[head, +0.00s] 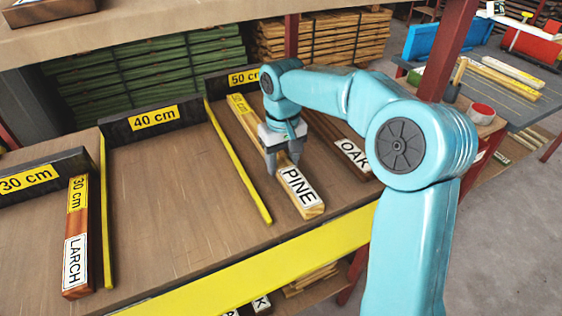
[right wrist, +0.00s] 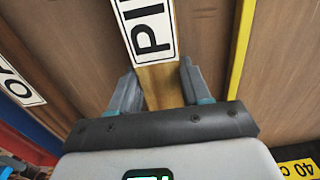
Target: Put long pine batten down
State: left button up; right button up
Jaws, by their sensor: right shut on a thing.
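The long pine batten (head: 302,194) is pale wood with a white PINE label and a yellow length label at its far end. It lies lengthwise in the 50 cm bay, right of a yellow divider strip (head: 240,165). My right gripper (head: 283,168) comes down from above and is shut on the batten around its middle. In the right wrist view, the batten (right wrist: 160,85) passes between the two fingers (right wrist: 157,88). I cannot tell whether its underside touches the board. My left gripper is not in view.
A darker OAK batten (head: 350,152) lies just right of the pine one. A LARCH batten (head: 77,240) lies in the 30 cm bay at left. The 40 cm bay (head: 170,190) is bare. A yellow front edge (head: 250,262) borders the board.

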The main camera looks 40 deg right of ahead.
jog(key=shift+w, duration=0.15)
jog(key=shift+f, duration=0.1)
jog(key=o, duration=1.3)
notch_tip(320, 180, up, 8)
jog(key=shift+f+p, duration=0.15)
jog(key=shift+p, duration=0.9)
